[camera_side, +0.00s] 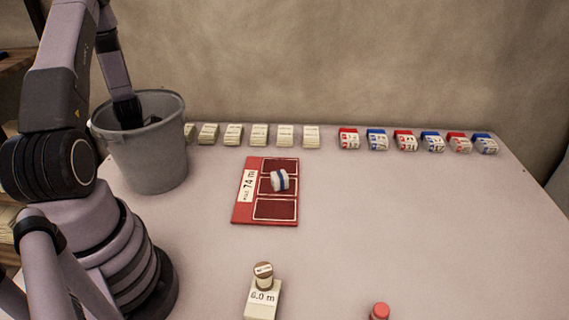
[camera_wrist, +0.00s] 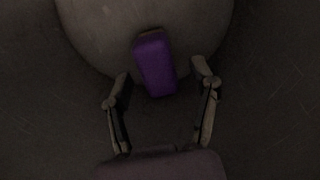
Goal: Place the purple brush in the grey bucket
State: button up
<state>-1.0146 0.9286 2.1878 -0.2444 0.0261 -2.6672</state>
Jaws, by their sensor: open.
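The grey bucket (camera_side: 150,165) stands on the table at the left, next to my arm. My gripper (camera_side: 128,112) reaches down into its mouth, and the bucket wall hides the fingertips in the side view. In the wrist view my gripper (camera_wrist: 163,88) has its two fingers spread apart. The purple brush (camera_wrist: 154,64) shows beyond and between the fingers, inside the dark bucket, against a lighter round area. No finger visibly presses on it. The brush is hidden in the side view.
A red tray (camera_side: 240,212) holding a white and blue item (camera_side: 279,181) lies right of the bucket. Rows of small labelled blocks (camera_side: 259,134) line the back edge. A labelled block (camera_side: 262,298) and a red-topped object (camera_side: 380,311) stand in front. The right side of the table is clear.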

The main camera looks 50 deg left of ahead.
notch_tip(320, 180, up, 11)
jog(key=shift+f, duration=0.15)
jog(key=shift+s, duration=0.1)
